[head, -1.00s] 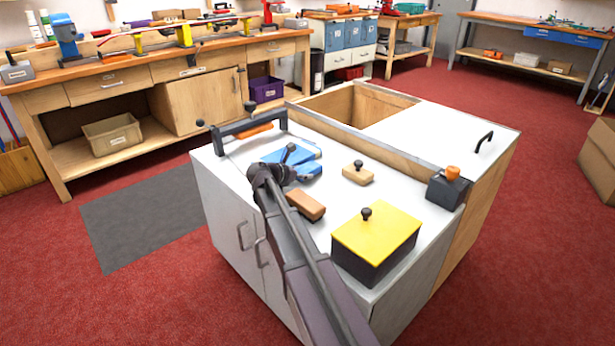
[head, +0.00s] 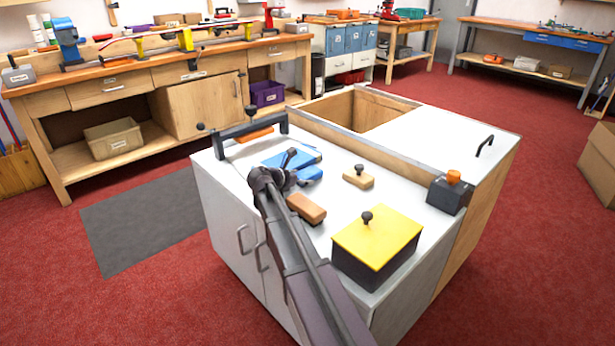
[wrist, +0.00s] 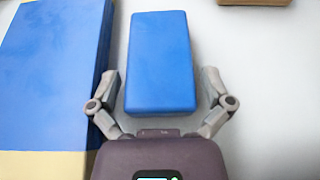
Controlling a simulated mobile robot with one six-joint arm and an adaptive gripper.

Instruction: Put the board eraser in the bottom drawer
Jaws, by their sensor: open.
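A plain blue block (wrist: 160,62), which looks like the board eraser, lies on the white cabinet top (head: 335,160). In the head view the blue block (head: 310,173) is partly hidden by my gripper (head: 294,167). In the wrist view my gripper (wrist: 163,92) is open, with one finger on each side of the block's near end and a gap at both sides. It holds nothing. No bottom drawer can be made out on this cabinet; its visible front shows two upright handles (head: 262,254).
A larger blue book-like item (wrist: 48,75) lies close left of the block. A brown block (head: 306,207), a knobbed wooden stamp (head: 358,178), a yellow-lidded box (head: 376,240) and a dark box with an orange top (head: 449,194) stand nearby. An open well (head: 355,108) lies behind a raised rail.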

